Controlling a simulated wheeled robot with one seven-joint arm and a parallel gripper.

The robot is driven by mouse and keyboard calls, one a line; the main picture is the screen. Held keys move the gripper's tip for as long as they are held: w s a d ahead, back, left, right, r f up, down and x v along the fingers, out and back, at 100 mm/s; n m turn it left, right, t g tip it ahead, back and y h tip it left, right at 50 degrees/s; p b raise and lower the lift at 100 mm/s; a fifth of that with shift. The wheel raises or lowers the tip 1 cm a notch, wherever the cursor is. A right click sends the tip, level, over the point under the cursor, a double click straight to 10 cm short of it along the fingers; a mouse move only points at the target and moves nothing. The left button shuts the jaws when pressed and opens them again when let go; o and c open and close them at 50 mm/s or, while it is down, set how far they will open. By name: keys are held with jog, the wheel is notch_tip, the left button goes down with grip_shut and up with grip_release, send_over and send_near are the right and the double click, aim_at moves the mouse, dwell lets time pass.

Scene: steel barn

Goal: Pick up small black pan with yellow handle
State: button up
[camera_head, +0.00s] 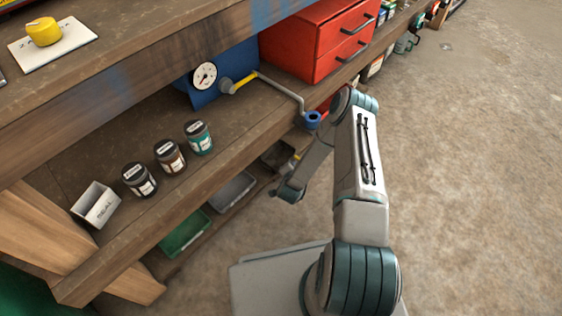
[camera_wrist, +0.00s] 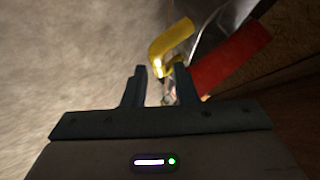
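In the head view, a small dark pan (camera_head: 277,154) with a yellow handle sits on the lower shelf under the wooden bench, partly hidden by my arm. In the wrist view, the yellow handle (camera_wrist: 172,41) is bent and lies just beyond my fingertips, slightly right of centre. The dark, shiny shape (camera_wrist: 215,25) behind it appears to be the pan, cut off by the top edge. My gripper (camera_wrist: 159,75) is open, its two dark fingers apart with no visible hold on the handle. The fingers are not clear in the head view.
A red object (camera_wrist: 231,61) lies close right of the handle in the wrist view. A grey tray (camera_head: 232,191) and a green tray (camera_head: 184,233) share the lower shelf. The wooden bench (camera_head: 235,135) overhangs them. Open floor (camera_head: 470,170) lies to the right.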

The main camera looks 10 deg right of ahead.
aim_at(283, 160)
jog(key=b+x, duration=0.1)
jog(key=x, duration=0.2)
jog(key=shift+w+f, duration=0.1)
jog(key=shift+f, duration=0.2)
jog(key=shift+r, duration=0.1)
grip_shut()
jog(key=shift+r, duration=0.15)
